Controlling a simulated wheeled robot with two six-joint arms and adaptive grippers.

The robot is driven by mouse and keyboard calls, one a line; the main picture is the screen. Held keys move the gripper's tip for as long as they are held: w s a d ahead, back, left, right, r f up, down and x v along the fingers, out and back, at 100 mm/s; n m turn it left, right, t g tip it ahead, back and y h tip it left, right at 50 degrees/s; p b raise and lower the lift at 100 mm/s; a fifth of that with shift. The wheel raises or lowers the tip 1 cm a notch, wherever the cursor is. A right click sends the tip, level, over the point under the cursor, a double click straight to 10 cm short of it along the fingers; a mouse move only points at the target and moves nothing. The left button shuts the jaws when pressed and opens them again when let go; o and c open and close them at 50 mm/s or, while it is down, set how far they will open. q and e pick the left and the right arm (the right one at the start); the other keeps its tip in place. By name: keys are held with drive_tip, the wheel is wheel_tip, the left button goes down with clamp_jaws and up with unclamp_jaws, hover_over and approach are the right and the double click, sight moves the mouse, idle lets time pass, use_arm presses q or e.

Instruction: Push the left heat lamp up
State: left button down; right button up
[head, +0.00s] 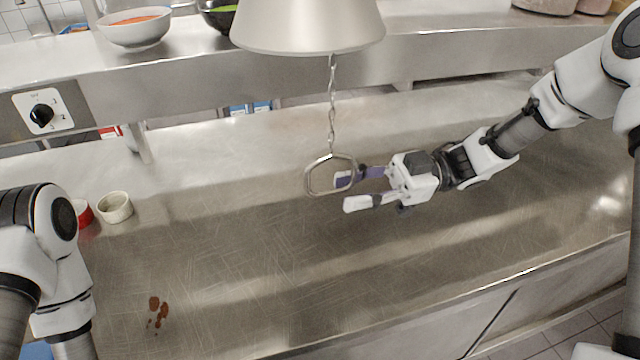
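The heat lamp (308,24) shows as a pale grey metal shade at the top middle of the head view; its upper part is out of frame. A twisted chain (332,105) hangs below it and ends in a metal ring handle (311,188). My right gripper (342,192) comes in from the right at the ring. Its two fingers are spread apart, and the far fingertip overlaps the ring in the picture; I cannot tell if they touch. My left arm shows at the lower left, but its gripper is out of view. No second lamp is visible.
A steel shelf (190,62) carries a white bowl (135,28) of orange food and a dark bowl (219,14). Its front has a dial (42,114). On the steel counter (250,280) stand a cream ramekin (115,207) and a red one (82,212), near brown stains.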

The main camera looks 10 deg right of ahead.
sight(326, 193)
drive_tip(key=a, duration=0.3)
drive_tip(key=a+p, duration=0.1)
drive_tip(key=a, duration=0.1)
drive_tip(key=shift+w+a, duration=0.15)
drive_tip(key=shift+w, duration=0.2)
drive_tip(key=shift+w+a+f, duration=0.1)
drive_tip(key=shift+a, duration=0.1)
drive_tip(key=shift+s+d, duration=0.25)
drive_tip(key=shift+d, duration=0.15)
drive_tip(key=shift+c, duration=0.3)
drive_tip(key=shift+s+d, duration=0.1)
drive_tip(key=shift+d, duration=0.05)
drive_tip(key=c, duration=0.6)
clamp_jaws()
use_arm(q)
drive_tip(key=shift+w+a+r, duration=0.1)
drive_tip(key=shift+w+r, duration=0.1)
drive_tip(key=shift+r, duration=0.3)
drive_tip(key=shift+s, duration=0.1)
